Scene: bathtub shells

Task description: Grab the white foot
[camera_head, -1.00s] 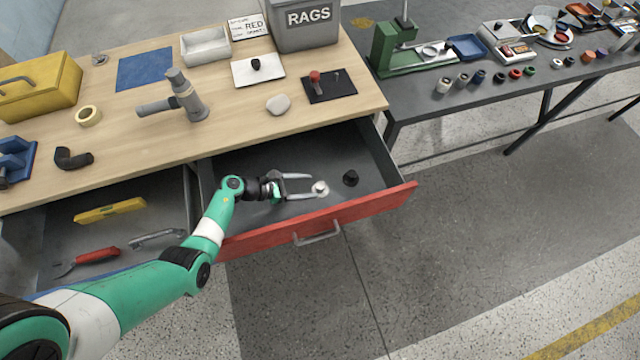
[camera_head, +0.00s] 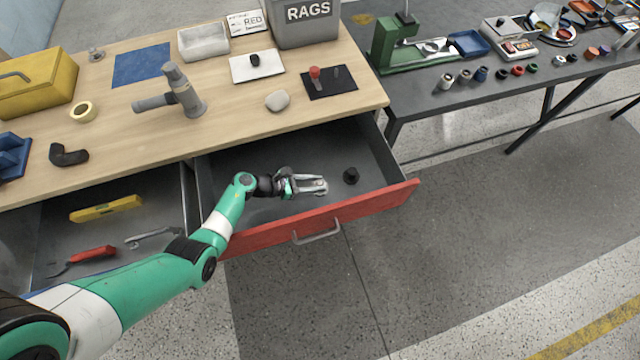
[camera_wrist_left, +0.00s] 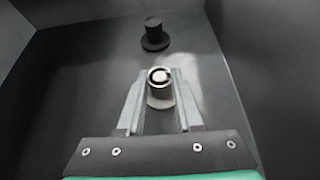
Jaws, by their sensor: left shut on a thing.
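The white foot (camera_wrist_left: 160,88) is a small pale round piece with a ring-shaped top and a wider base. It stands in the open drawer with the red front (camera_head: 340,212). My left gripper (camera_head: 322,184) reaches down into the drawer and is shut on the foot. In the left wrist view the gripper's fingers (camera_wrist_left: 161,98) stand on both sides of the foot. In the head view the fingers mostly hide the foot. My right gripper is in no view.
A black foot (camera_head: 351,175) stands in the same drawer just beyond, also seen in the left wrist view (camera_wrist_left: 154,36). The drawer walls surround my gripper. The left drawer holds a yellow level (camera_head: 106,208) and a red-handled tool (camera_head: 92,254). The workbench (camera_head: 235,125) lies behind.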

